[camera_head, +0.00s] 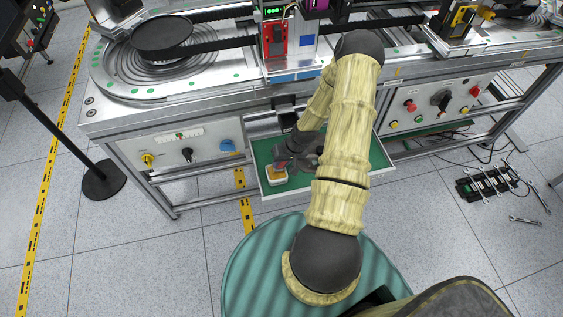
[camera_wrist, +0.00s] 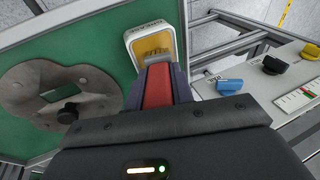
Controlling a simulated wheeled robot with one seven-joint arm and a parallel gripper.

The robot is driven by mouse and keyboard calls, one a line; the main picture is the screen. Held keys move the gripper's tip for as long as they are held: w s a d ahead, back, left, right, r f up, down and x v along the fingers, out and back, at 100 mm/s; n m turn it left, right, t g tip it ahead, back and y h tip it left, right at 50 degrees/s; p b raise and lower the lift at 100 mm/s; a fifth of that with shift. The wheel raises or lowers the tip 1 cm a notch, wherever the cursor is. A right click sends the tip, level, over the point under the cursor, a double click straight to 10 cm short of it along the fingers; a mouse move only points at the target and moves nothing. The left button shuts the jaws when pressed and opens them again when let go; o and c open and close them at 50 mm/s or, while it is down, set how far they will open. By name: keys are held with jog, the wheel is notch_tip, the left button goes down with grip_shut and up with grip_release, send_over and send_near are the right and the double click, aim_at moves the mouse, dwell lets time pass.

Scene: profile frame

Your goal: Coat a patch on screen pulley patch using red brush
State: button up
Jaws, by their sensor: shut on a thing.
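My gripper (camera_head: 284,163) is low over the green drawer tray (camera_head: 377,154) at the front of the workbench. In the wrist view my gripper (camera_wrist: 158,78) is shut on the red brush (camera_wrist: 158,88). The brush's far end meets a small white-rimmed yellow container (camera_wrist: 134,29); I cannot tell whether it touches the contents. The container (camera_head: 278,180) stands in the tray's left part. A round black pulley (camera_head: 162,35) lies on the bench's left end. I cannot make out which surface is the screen pulley patch.
A grey metal plate with cut-outs (camera_wrist: 38,78) lies in the tray. Control knobs, including a blue one (camera_head: 228,146), line the bench front. A black stand (camera_head: 103,181) is at left. Tools (camera_head: 492,181) lie on the floor at right.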

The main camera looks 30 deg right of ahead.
jog(key=shift+r+p, duration=2.15)
jog(key=shift+r, duration=1)
jog(key=w+a+r+n, duration=0.1)
jog(key=a+r, duration=0.1)
jog(key=a, duration=0.5)
jog(key=w+a+r+n+g, duration=0.1)
jog(key=w+a+r+n, duration=0.1)
jog(key=a, duration=0.6)
jog(key=shift+w+r+n+y, duration=0.3)
jog(key=shift+r+y, duration=0.1)
jog(key=shift+r, duration=0.15)
